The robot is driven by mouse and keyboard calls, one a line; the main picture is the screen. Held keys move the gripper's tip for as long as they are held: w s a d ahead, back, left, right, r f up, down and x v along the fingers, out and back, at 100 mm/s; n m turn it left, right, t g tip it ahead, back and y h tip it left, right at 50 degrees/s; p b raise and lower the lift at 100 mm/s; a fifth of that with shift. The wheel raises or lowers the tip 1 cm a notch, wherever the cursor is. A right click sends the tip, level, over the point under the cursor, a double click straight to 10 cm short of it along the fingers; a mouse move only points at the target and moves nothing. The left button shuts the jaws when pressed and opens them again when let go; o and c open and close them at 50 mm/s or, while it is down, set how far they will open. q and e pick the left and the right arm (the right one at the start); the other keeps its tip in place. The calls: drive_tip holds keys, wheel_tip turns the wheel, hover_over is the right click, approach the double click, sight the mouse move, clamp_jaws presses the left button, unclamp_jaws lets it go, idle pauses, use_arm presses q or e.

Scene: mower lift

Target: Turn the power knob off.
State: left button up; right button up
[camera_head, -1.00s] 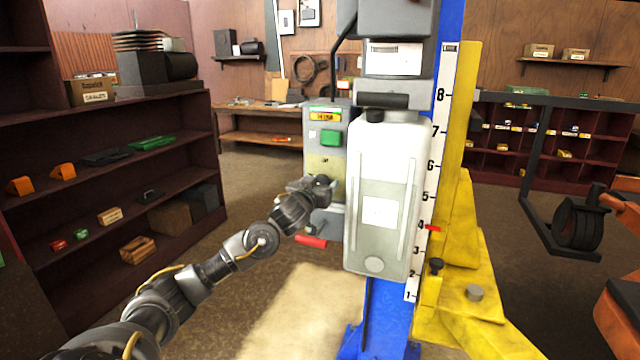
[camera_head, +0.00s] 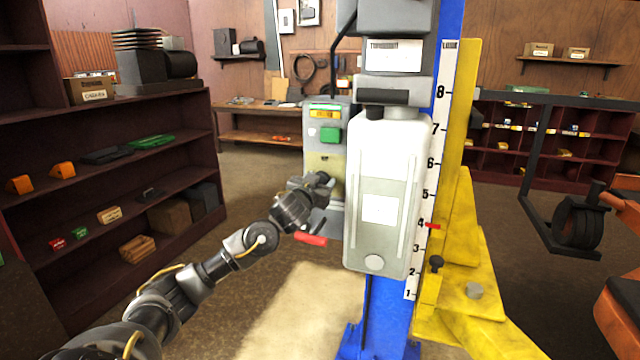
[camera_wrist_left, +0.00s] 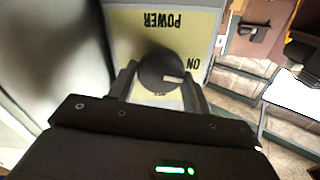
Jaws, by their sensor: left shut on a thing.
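The power knob (camera_wrist_left: 162,72) is a dark round knob with a pale marker line, on a yellow panel (camera_wrist_left: 125,28) in the left wrist view. The panel reads POWER and ON, upside down in this view; another label below the knob is mostly hidden. The marker points to the right, a little below the ON label. My left gripper (camera_wrist_left: 160,85) is shut on the knob, one finger at each side. In the head view my left gripper (camera_head: 322,182) is at the front of the grey control box (camera_head: 311,160) and hides the knob. My right gripper is not in view.
A green button (camera_head: 329,135) is above the gripper on the box. A red handle (camera_head: 312,240) is just below it. A pale tank (camera_head: 385,150) on a blue post stands close on the right. Dark shelves (camera_head: 100,215) stand on the left, with open floor between.

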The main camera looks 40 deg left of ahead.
use_arm(q)
drive_tip(key=m+b, duration=0.1)
drive_tip(key=m, duration=0.2)
drive_tip(key=shift+f+m, duration=0.15)
drive_tip(key=shift+m, duration=0.25)
drive_tip(key=m+b, duration=0.1)
drive_tip(key=m, duration=0.2)
drive_tip(key=shift+d+m+b, duration=0.1)
drive_tip(key=shift+m+b, duration=0.2)
drive_tip(key=m+b, duration=0.2)
drive_tip(key=m, duration=0.1)
drive_tip(key=shift+f+m, duration=0.15)
drive_tip(key=shift+m, duration=0.15)
drive_tip(key=m+b, duration=0.2)
drive_tip(key=m, duration=0.3)
drive_tip(key=shift+d, duration=0.1)
drive_tip(key=o, duration=0.7)
drive_tip(key=shift+o, duration=1.2)
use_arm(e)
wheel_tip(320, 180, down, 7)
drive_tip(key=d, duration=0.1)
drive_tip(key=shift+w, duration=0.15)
